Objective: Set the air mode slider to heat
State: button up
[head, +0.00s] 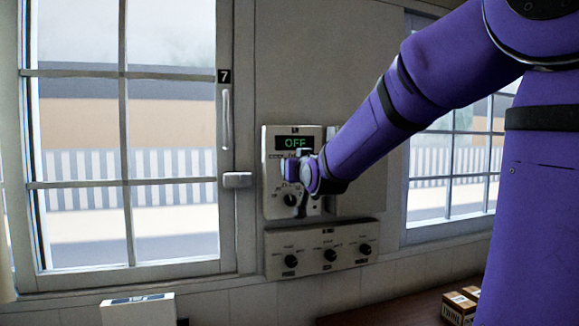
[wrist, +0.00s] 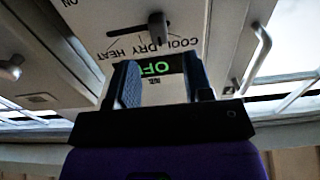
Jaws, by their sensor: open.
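The white control panel (head: 270,205) is on the wall between the windows, with a green OFF display (head: 294,142). In the wrist view the panel appears upside down, with COOL, DRY and HEAT labels (wrist: 150,45). The dark air mode slider (wrist: 157,24) stands out from its slot, near the middle by DRY; HEAT is to its left in that view. My gripper (wrist: 160,68) is open and empty, its fingers apart in front of the panel near the display. In the head view my gripper (head: 292,170) and wrist cover part of the panel, including the slider.
A lower panel with three black knobs (head: 330,255) sits just below. A window with a handle (head: 237,180) is at left, another window (head: 455,150) at right behind my arm. A white box (head: 138,310) and small cartons (head: 458,305) are lower down.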

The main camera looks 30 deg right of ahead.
jog(key=shift+x, duration=2.5)
grip_shut()
